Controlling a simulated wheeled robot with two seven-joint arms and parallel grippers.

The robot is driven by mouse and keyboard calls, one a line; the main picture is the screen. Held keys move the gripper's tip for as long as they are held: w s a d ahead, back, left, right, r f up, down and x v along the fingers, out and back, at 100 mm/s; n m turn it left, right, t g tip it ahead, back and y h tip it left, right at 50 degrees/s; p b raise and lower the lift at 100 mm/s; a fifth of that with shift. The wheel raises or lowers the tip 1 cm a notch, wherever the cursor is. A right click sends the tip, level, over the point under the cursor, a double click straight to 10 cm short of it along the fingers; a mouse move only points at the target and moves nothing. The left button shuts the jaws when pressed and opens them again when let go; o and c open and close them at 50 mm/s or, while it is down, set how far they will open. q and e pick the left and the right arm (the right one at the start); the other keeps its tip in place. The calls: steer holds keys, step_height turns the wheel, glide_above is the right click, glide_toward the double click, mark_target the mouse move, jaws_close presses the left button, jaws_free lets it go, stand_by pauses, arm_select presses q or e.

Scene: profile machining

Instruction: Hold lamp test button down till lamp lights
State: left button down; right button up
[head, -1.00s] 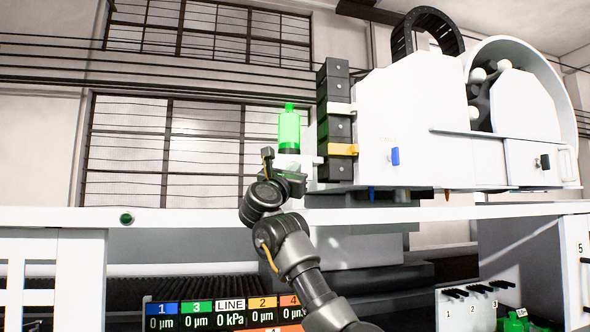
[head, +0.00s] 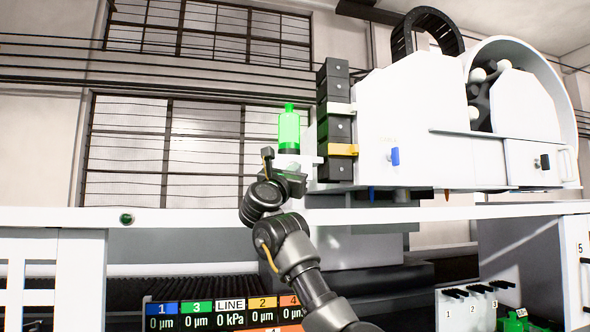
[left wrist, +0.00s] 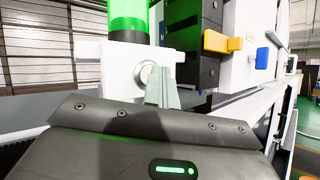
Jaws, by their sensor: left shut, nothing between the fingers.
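The lamp (head: 289,130) is a green cylinder standing on a white block at the left end of the white machine head. It looks bright green, and its lower part shows in the left wrist view (left wrist: 128,15) with green light on nearby surfaces. The round silver test button (left wrist: 147,75) is on the white block below the lamp, partly hidden by my finger. My left gripper (head: 291,179) is in front of this block. Its shut, empty fingers (left wrist: 158,85) overlap the button's right side; I cannot tell whether they press it. My right gripper is not in view.
Black stacked blocks (head: 335,112) with an orange tab (head: 343,150) stand just right of the lamp. A blue tab (head: 395,156) is on the machine head. A white rail (head: 190,217) crosses below. A readout panel (head: 225,313) is low in front.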

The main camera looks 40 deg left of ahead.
arm_select(q)
steer(key=shift+d, duration=0.1)
stand_by(0.5)
steer(key=shift+s+d+f, duration=0.15)
steer(key=shift+s+d, duration=0.3)
steer(key=shift+d, duration=0.05)
steer(key=shift+d, duration=0.1)
steer(key=shift+s+d+p, duration=0.2)
steer(key=shift+s+d, duration=0.5)
steer(key=shift+d, duration=0.3)
steer(key=shift+s+d+p, duration=0.15)
steer(key=shift+s+d, duration=0.55)
steer(key=shift+d, duration=0.3)
steer(key=shift+d, duration=0.1)
